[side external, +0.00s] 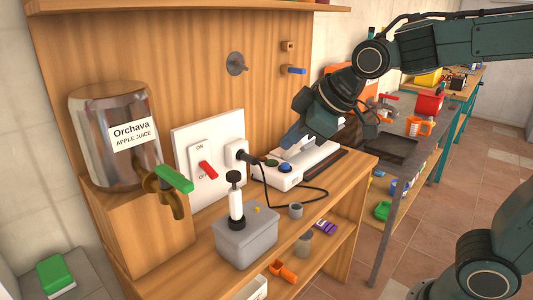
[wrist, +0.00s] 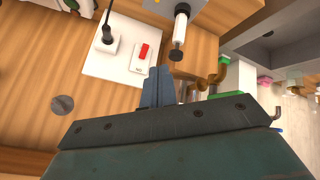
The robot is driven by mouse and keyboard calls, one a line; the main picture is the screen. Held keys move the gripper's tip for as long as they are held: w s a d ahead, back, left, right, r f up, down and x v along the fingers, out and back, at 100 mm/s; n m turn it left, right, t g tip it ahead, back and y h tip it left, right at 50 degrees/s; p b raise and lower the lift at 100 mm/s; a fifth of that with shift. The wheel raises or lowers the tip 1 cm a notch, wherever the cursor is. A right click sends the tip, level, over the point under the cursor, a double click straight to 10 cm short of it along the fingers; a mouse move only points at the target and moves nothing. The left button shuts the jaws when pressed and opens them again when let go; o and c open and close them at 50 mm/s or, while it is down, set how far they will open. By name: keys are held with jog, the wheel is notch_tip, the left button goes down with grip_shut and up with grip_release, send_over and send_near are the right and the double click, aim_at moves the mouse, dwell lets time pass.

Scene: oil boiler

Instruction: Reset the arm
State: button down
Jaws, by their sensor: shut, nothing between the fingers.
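The rest of my arm reaches in from the upper right in the side view. A white wall plate (side external: 183,148) left of my gripper carries a red switch (side external: 208,170) marked ON and OFF and a black plug (side external: 238,154). The switch also shows in the wrist view (wrist: 144,51).
A metal apple juice dispenser (side external: 107,165) with a green-handled tap (side external: 174,179) stands at left. A grey box (side external: 245,240) with an upright white-and-black plunger (side external: 236,203) sits at the bench front, near a small grey cup (side external: 296,210). A black cable loops across the bench. Pegs and a disc jut from the back panel.

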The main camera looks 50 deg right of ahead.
jog(key=s+d+f+m+g, duration=0.1)
jog(key=s+d+f+m, duration=0.1)
jog(key=s, duration=0.7)
jog(key=s+d+f+m+g+h, duration=0.1)
jog(key=s+d+f+m, duration=0.1)
jog(key=s+m, duration=0.3)
jog(key=s+d, duration=0.1)
jog(key=s, duration=0.3)
jog(key=shift+d+f, duration=0.15)
jog(key=shift+f, duration=0.15)
jog(key=shift+w, duration=0.1)
dwell(1.1)
jog(key=w+a+r+n+t, duration=0.1)
jog(key=w+a+r+n, duration=0.1)
jog(key=w, duration=0.7)
jog(key=w+a+r+n+t+y, duration=0.1)
jog(key=w+a+r+n, duration=0.2)
jog(key=w, duration=0.6)
jog(key=w+a+r+n+t+y, duration=0.1)
jog(key=w+a+r+n, duration=0.2)
jog(key=w, duration=0.6)
jog(key=a+n, duration=0.2)
jog(key=n, duration=0.1)
jog(key=shift+w+a, duration=0.2)
jog(key=shift+a, duration=0.15)
jog(key=shift+f, duration=0.2)
